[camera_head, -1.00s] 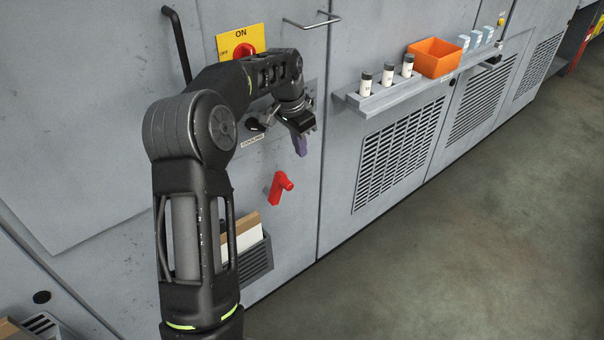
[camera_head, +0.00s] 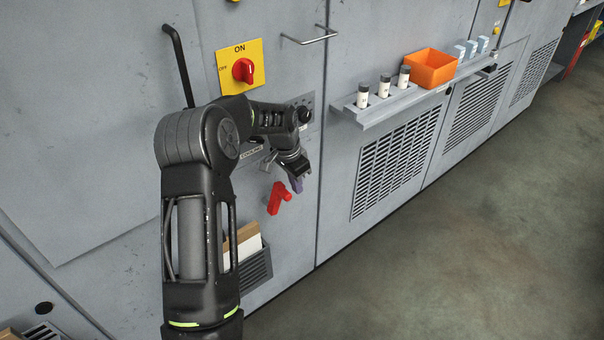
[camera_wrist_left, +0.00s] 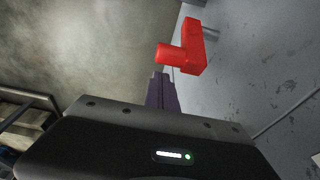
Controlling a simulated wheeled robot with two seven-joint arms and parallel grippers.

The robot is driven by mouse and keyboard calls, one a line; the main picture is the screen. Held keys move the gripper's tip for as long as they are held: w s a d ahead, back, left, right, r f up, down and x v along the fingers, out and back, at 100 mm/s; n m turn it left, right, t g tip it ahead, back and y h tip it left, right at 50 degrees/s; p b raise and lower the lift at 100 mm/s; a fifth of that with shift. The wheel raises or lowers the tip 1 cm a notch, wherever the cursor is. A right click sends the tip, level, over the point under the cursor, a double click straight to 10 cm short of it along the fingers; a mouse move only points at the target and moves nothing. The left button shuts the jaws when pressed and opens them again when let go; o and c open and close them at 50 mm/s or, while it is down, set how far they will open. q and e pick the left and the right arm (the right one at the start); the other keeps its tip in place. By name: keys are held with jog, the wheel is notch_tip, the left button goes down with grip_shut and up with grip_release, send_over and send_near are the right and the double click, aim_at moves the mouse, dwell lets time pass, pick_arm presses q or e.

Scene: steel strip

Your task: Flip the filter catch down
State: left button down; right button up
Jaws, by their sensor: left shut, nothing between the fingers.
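The red filter catch (camera_head: 278,198) sits on the grey cabinet front, just below my left gripper (camera_head: 297,185). It is a red lever with a short round knob sticking out. In the left wrist view the catch (camera_wrist_left: 190,50) is at the upper right, ahead of my left gripper's fingertips (camera_wrist_left: 161,76). The fingers are shut, with nothing between them. The tips look close to the knob; I cannot tell whether they touch it. My right gripper is not in view.
A yellow switch plate with a red knob (camera_head: 243,71) is above my arm. A wire handle (camera_head: 309,38) sticks out at the top. A shelf (camera_head: 385,108) with vials and an orange bin (camera_head: 431,68) juts out to the right. A document pocket (camera_head: 256,268) hangs below the catch.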

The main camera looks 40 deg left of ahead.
pick_arm(q)
jog(key=shift+s+a, duration=0.1)
jog(key=shift+s, duration=0.65)
jog(key=shift+r, duration=0.1)
